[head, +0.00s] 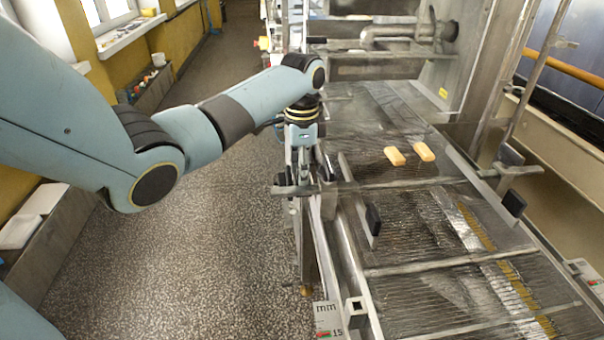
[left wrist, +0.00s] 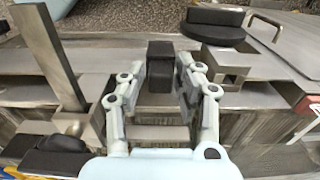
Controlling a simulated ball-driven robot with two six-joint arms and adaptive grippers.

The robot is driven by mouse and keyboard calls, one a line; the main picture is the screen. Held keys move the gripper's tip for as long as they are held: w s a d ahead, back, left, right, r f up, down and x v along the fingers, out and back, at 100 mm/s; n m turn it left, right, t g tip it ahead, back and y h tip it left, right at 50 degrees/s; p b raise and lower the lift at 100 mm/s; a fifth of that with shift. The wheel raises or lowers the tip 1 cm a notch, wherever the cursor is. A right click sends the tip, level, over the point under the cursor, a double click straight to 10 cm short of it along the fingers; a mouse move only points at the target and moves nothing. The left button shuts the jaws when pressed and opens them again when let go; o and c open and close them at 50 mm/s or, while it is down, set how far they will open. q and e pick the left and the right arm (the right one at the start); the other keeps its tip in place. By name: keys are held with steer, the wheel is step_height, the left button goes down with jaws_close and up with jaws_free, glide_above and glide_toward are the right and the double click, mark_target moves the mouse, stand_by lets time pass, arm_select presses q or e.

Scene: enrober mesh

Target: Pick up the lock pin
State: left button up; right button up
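A dark block with a flat top (left wrist: 160,66) sits between my left fingertips in the left wrist view. It may be the lock pin's head, but I cannot be sure. My left gripper (head: 304,184) points down at the near-side rail of the mesh conveyor (head: 425,270). Its fingers (left wrist: 161,75) stand on either side of the block, very close to it. I cannot tell whether the pads touch it. In the head view the gripper hides the block. My right gripper is not in view.
Two orange-brown bars (head: 395,156) lie on the mesh. A black pad (head: 374,219) stands on a rail to the right of the gripper. A square metal socket (head: 357,308) is nearer; a round black knob (left wrist: 215,25) shows in the wrist view. The speckled floor (head: 200,240) is clear.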

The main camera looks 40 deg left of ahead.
arm_select(q)
jaws_close()
steer(key=shift+r, duration=0.15)
steer(key=shift+r, duration=0.25)
steer(key=r, duration=0.3)
steer(key=shift+w+d+r+b, duration=0.15)
steer(key=shift+w+r+b, duration=0.05)
steer(key=shift+r+b, duration=0.15)
steer(key=w+d+r+p, duration=0.4)
steer(key=d+r, duration=0.5)
steer(key=r, duration=0.3)
steer(key=shift+w+d+p, duration=0.3)
steer(key=shift+w+p, duration=0.1)
steer(key=shift+w, duration=0.45)
